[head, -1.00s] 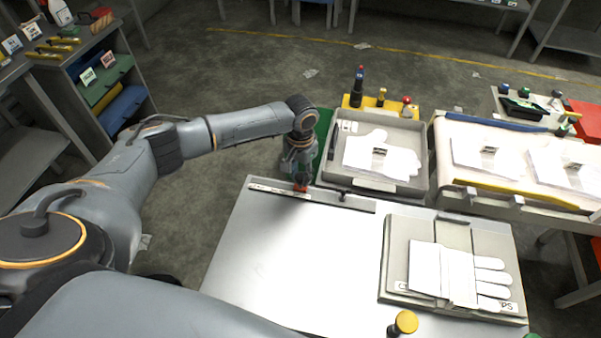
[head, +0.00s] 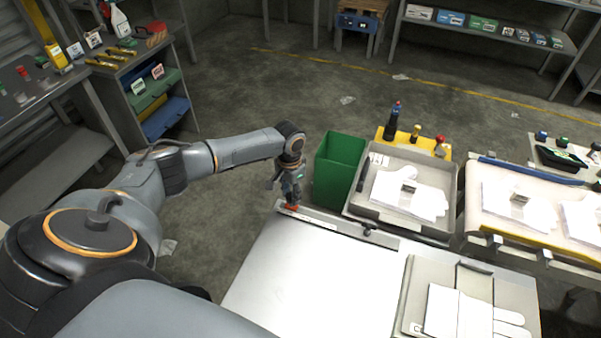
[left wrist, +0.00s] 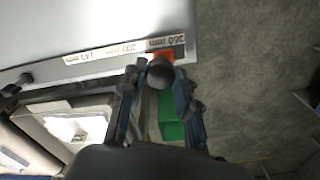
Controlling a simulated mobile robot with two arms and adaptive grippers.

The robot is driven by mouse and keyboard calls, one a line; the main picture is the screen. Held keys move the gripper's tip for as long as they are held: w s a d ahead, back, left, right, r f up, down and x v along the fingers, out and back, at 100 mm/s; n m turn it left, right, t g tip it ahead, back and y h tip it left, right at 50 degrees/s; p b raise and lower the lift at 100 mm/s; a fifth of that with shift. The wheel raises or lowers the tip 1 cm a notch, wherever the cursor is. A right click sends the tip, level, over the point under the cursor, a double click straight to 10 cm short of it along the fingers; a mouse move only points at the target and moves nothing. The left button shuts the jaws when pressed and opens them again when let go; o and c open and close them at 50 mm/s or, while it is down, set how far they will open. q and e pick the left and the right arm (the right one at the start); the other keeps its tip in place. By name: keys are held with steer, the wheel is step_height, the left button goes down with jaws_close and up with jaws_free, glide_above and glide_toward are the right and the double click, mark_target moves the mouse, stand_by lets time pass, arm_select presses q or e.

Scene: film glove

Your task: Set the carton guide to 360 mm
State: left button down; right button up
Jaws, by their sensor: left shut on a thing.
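The carton guide's dark round knob (left wrist: 160,73) sits between the fingers of my left gripper (left wrist: 158,84), which is shut on it. A red pointer (left wrist: 163,57) beside the knob lies at the "360 mm" label (left wrist: 165,42), near the end of the scale strip (left wrist: 120,48). In the head view my left gripper (head: 291,193) is at the left end of the rail (head: 335,224) along the bench's back edge, with the red pointer (head: 290,206) just below it. The gripper hides the knob there. My right gripper is not in view.
A green bin (head: 338,170) stands on the floor right of the gripper. A grey tray (head: 375,220) with white gloves is beside it. A black knob (head: 370,229) stands farther right along the rail. The white benchtop (head: 310,275) is mostly clear, with a glove board (head: 415,290) at right.

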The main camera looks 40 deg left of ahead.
arm_select(q)
steer(key=c, duration=1)
jaws_free()
step_height(320, 180, up, 12)
